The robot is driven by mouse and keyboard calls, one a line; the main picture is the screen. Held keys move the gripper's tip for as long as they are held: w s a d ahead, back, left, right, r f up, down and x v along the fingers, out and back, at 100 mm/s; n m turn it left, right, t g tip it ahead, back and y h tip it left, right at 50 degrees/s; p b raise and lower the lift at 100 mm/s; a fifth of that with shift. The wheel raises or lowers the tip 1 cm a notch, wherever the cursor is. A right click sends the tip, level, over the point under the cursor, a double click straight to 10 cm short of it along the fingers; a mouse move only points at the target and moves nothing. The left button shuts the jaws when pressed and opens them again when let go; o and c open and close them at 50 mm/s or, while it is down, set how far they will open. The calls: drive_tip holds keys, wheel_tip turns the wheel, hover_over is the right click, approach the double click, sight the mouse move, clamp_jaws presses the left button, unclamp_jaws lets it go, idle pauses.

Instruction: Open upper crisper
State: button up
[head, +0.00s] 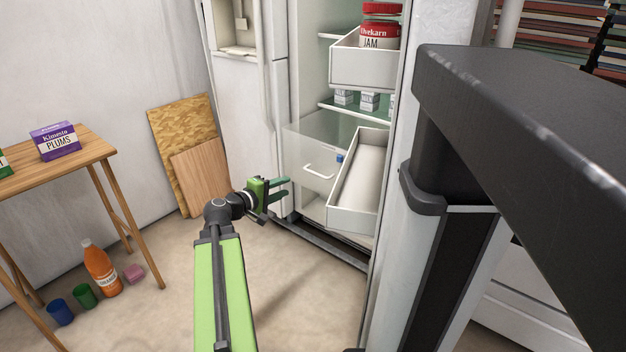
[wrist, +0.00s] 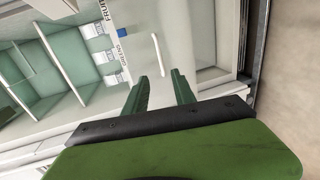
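The crisper front (head: 302,160) is a pale, see-through panel low in the open fridge, with a white bar handle (head: 319,172). It appears shut; whether a second crisper lies below is hard to tell. In the wrist view the handle (wrist: 155,52) stands out beyond my fingertips, beside a small blue tag (wrist: 122,32). My gripper (head: 285,190) is outside the fridge, left of and below the handle in the head view. Its two green fingers are apart and empty. In the wrist view my gripper (wrist: 158,76) points toward the panel without touching the handle.
An empty white door bin (head: 357,190) juts in close right of the handle. An upper bin (head: 362,66) holds a jam jar (head: 378,30). Small boxes stand on the glass shelf (head: 350,109).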

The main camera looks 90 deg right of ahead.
sight(315, 174)
drive_tip(key=b+x, duration=0.3)
drive_tip(key=x, duration=1.3)
drive_tip(key=shift+s+d, duration=0.1)
drive_tip(key=shift+d, duration=0.05)
drive_tip(key=shift+c, duration=0.2)
clamp_jaws()
idle(0.4)
